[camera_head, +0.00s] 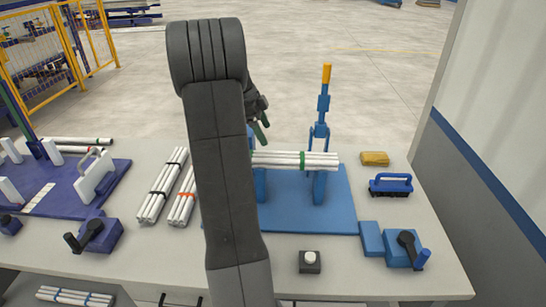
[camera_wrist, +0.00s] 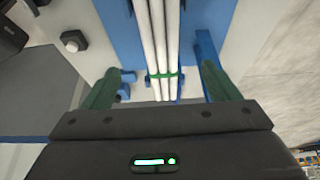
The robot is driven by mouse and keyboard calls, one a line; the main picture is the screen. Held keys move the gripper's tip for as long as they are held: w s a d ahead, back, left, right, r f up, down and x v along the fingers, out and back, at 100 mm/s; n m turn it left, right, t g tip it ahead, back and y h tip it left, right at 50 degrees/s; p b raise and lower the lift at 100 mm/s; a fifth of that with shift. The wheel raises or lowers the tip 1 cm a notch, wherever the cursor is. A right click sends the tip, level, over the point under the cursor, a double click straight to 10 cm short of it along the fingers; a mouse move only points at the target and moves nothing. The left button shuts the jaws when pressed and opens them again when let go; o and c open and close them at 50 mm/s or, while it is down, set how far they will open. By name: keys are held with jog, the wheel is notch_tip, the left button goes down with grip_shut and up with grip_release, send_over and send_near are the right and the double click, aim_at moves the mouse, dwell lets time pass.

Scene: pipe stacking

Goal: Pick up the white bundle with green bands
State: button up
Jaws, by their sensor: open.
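The white bundle with green bands (camera_head: 322,160) lies level across blue supports on a blue base plate (camera_head: 335,212), right of my arm. Its left end is partly hidden behind my arm. My gripper (camera_head: 262,125) shows beyond and above the bundle's left part, mostly hidden by my arm. In the wrist view the bundle (camera_wrist: 165,40) runs down the picture between the two open green fingers of my gripper (camera_wrist: 164,74). One green band shows between them. Both fingers are apart from the pipes. I cannot tell how far above the bundle they are.
A blue upright post with a yellow top (camera_head: 325,90) stands behind the bundle. Bundles with black bands (camera_head: 162,190) and orange bands (camera_head: 183,197) lie left of my arm.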

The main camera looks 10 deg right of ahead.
aim_at(275, 155)
jog(key=x, duration=0.6)
jog(key=shift+p, duration=0.3)
jog(key=shift+p+x, duration=0.95)
jog(key=shift+x, duration=1.75)
jog(key=shift+w+a, duration=0.15)
jog(key=c, duration=1.3)
